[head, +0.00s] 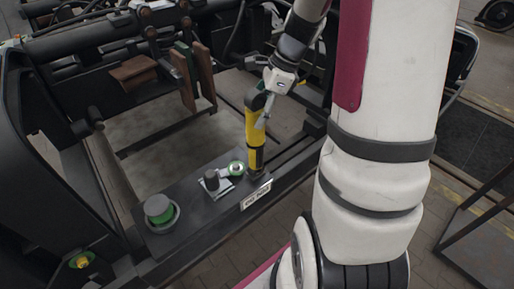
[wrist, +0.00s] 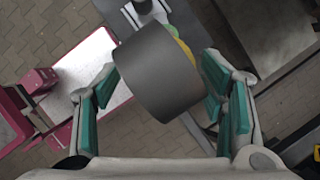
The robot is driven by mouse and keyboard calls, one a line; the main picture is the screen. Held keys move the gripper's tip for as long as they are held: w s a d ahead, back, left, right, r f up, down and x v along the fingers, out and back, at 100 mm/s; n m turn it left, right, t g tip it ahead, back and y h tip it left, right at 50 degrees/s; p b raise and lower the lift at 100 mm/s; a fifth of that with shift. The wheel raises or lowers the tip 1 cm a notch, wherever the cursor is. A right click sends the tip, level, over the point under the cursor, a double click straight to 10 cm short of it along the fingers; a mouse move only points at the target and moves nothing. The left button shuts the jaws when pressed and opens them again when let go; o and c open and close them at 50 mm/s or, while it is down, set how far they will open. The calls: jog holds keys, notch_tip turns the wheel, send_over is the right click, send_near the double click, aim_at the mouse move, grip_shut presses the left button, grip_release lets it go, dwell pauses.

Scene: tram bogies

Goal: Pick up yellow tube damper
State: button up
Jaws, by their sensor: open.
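The yellow tube damper (head: 253,130) stands upright on a dark plate in the head view, with dark ends at top and bottom. My gripper (head: 262,108) is at its upper end, coming from above and to the right. In the wrist view, the damper's dark grey end (wrist: 158,75) lies between the open teal-padded fingers of my gripper (wrist: 160,70). A bit of yellow shows past its edge. Gaps show beside the fingers, but I cannot tell whether any finger touches it. The far finger is partly hidden in the head view.
The dark plate (head: 190,232) also bears a green-ringed grey knob (head: 158,208), a small black cylinder on a light base (head: 213,182) and a white label (head: 256,195). Brown blocks (head: 192,75) and dark frame bars stand behind and left.

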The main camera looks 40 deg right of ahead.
jog(key=shift+w+a+f, duration=0.15)
jog(key=shift+a+f, duration=0.05)
jog(key=shift+f, duration=0.3)
grip_shut()
jog(key=shift+r, duration=0.1)
